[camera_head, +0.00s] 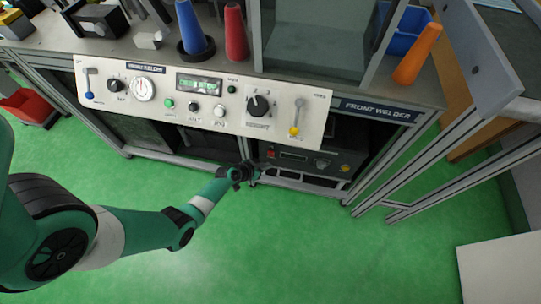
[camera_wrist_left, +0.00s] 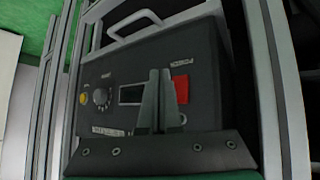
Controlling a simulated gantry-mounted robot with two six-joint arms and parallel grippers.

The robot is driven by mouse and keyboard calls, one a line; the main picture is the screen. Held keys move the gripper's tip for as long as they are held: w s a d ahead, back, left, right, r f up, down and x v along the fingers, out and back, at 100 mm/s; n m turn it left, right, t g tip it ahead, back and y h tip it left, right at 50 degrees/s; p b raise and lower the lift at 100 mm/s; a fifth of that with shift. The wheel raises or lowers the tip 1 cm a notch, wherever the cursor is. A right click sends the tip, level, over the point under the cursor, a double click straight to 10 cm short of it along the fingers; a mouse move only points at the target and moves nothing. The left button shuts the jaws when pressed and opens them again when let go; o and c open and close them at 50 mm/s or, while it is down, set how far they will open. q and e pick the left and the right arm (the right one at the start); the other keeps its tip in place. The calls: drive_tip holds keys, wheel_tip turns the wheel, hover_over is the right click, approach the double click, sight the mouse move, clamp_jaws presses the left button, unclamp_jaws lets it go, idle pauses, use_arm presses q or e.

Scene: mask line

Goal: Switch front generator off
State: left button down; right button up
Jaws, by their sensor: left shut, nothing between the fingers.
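The front generator (camera_head: 312,160) is a dark box on the lower shelf under the front welder panel. In the left wrist view its front face (camera_wrist_left: 125,62) shows a red power switch (camera_wrist_left: 181,89), a small dark display (camera_wrist_left: 131,94), a round knob (camera_wrist_left: 102,97) and a yellow button (camera_wrist_left: 84,99). My left gripper (camera_head: 247,172) is in front of the generator's left end in the head view. In the left wrist view its shut, empty fingers (camera_wrist_left: 158,76) appear just left of the red switch. I cannot tell whether they touch the face. My right gripper is out of view.
The white control panel (camera_head: 180,111) with knobs, buttons and levers hangs above the shelf. Frame posts (camera_head: 437,135) stand at the right. Blue (camera_head: 190,28), red (camera_head: 235,33) and orange (camera_head: 418,54) cones sit on top. The green floor (camera_head: 330,240) in front is clear.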

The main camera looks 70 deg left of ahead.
use_arm(q)
drive_tip(key=d, duration=0.1)
drive_tip(key=s+d+p, duration=0.1)
drive_tip(key=s, duration=0.1)
drive_tip(key=shift+d+r, duration=0.25)
drive_tip(key=shift+d, duration=0.15)
